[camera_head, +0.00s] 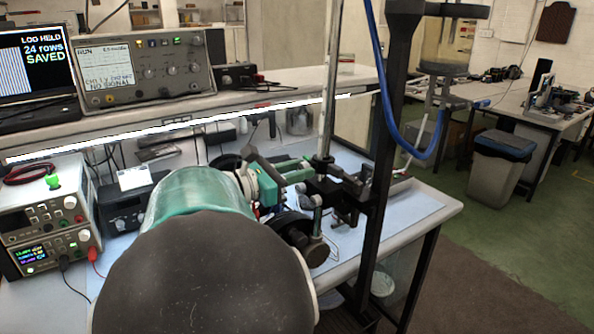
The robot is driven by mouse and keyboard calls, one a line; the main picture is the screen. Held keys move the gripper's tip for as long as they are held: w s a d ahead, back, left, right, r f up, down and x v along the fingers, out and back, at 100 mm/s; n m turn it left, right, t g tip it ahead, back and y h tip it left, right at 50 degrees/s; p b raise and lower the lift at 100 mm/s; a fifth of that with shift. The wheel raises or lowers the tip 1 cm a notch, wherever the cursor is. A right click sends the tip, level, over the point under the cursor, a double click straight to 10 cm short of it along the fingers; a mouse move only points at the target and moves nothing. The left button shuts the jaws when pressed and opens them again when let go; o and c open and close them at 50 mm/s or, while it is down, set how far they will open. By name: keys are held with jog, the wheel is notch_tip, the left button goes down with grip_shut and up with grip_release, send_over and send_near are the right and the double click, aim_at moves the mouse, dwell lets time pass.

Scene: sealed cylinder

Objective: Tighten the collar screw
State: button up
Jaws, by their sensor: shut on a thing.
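My gripper (298,190) is beyond my green and dark arm links, at the clamp hardware on the bench. Its jaws are small here and partly hidden by my arm. They are shut at a small grey screw-like part (314,208), which seems to be the collar screw. The dark collar clamp (330,187) sits around or against an upright metal rod (328,110). How far the screw is turned cannot be seen.
A black upright post (385,150) with a blue hose (408,145) stands right of the clamp. Power supplies (45,215) are at left. A laptop (38,65) reads "LOG HELD 24 rows SAVED"; an instrument (145,68) reads "NO SIGNAL". The floor at right holds a bin (500,160).

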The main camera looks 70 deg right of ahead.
jog(key=shift+w+r+m+t+y, duration=0.1)
jog(key=shift+m+t+y, duration=0.25)
jog(key=shift+m, duration=7.8)
jog(key=shift+w+r+m+t+y, duration=0.1)
jog(key=shift+m+t+y, duration=0.25)
jog(key=shift+m, duration=7.8)
